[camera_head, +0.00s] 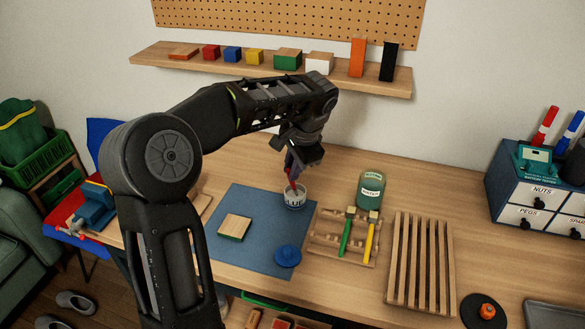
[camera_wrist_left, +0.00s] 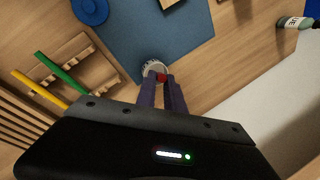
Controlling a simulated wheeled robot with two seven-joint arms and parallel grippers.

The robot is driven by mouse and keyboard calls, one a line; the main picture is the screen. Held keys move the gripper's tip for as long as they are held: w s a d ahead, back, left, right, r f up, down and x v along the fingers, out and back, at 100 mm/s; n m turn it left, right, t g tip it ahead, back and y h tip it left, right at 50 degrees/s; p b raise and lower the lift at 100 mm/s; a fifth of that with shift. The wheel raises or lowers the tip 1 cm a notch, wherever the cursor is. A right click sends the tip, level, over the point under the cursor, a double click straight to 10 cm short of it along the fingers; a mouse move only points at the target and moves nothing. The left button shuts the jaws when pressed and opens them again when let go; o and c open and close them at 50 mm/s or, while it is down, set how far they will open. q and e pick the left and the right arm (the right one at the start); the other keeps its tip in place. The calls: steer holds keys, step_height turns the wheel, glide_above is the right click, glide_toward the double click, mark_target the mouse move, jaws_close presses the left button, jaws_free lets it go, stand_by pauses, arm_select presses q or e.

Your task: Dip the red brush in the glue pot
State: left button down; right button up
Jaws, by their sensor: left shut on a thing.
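My left gripper (camera_head: 294,162) is above the pot and shut on the red brush (camera_head: 291,180), which points down at the pot's mouth. The wrist view shows the left gripper's fingers (camera_wrist_left: 162,92) closed on the red brush (camera_wrist_left: 161,77), with the pot (camera_wrist_left: 153,67) just beyond. The brush's lower end is at or inside the pot; its depth is hidden. My right gripper is not in view.
A blue lid (camera_head: 288,255) and a wood block (camera_head: 235,226) lie on the mat. A wooden rack (camera_head: 325,243) with a green brush (camera_head: 346,234) and a yellow brush (camera_head: 371,238) stands right of the pot. A green jar (camera_head: 371,190) stands behind it, a slatted rack (camera_head: 420,262) further right.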

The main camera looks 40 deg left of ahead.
arm_select(q)
steer(key=shift+s+d+r+p, duration=0.1)
steer(key=shift+s+r+p, duration=0.2)
steer(key=shift+r, duration=0.3)
steer(key=shift+s+d+r+p, duration=0.15)
steer(key=shift+r+p, duration=0.2)
steer(key=shift+r, duration=0.25)
steer(key=shift+s+r+p, duration=0.25)
steer(key=shift+r+p, duration=0.1)
steer(key=shift+r, duration=0.25)
steer(key=shift+s+d+r, duration=0.15)
steer(key=shift+s+r, duration=0.2)
steer(key=shift+r, duration=0.15)
steer(key=shift+r+p, duration=0.1)
steer(key=shift+p, duration=0.2)
step_height(320, 180, up, 4)
steer(key=p, duration=0.3)
